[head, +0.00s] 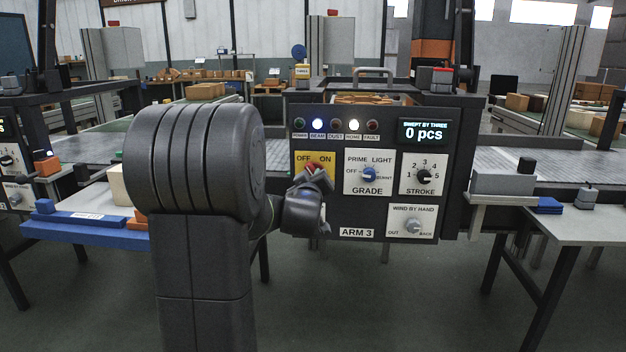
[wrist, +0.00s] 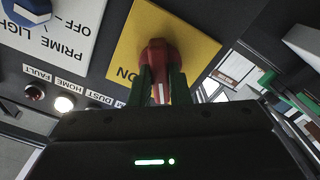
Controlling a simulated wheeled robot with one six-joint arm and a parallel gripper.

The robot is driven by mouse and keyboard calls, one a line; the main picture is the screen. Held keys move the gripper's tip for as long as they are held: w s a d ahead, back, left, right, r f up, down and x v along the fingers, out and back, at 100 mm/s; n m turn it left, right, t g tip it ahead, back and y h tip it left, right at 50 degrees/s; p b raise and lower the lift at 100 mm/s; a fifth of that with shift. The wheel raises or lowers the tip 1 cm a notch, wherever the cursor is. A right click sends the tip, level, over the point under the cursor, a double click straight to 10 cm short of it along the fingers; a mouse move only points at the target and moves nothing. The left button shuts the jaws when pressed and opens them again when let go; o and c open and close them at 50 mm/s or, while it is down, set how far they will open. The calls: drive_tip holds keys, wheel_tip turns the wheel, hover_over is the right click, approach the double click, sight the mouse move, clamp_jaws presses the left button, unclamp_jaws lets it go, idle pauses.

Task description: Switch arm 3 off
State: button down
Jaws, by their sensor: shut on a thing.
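The ARM 3 panel (head: 380,240) faces me. Its yellow OFF/ON plate (head: 328,160) carries a red rotary knob (head: 313,167), mostly covered by my gripper (head: 310,178) in the head view. In the wrist view, which is upside down, the red knob (wrist: 157,55) sits between the two dark green fingers of my gripper (wrist: 161,80), which are shut on it. The knob's white mark points down in that picture, toward the label edge of the yellow plate (wrist: 195,45).
Beside the plate are the GRADE dial (head: 369,174), STROKE dial (head: 424,174) and WIND BY HAND knob (head: 413,226). The BEAM lamp (head: 317,124) and HOME lamp (head: 354,125) are lit. The display (head: 423,132) reads 0 pcs. A blue tray (head: 85,228) lies left.

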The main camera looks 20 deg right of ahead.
drive_tip(key=shift+n, duration=1.1)
drive_tip(key=c, duration=1.4)
unclamp_jaws()
drive_tip(key=shift+o, duration=0.2)
drive_tip(key=p+v, duration=0.1)
drive_tip(key=v, duration=1.2)
drive_tip(key=shift+s+a, duration=0.25)
drive_tip(key=shift+s, duration=0.05)
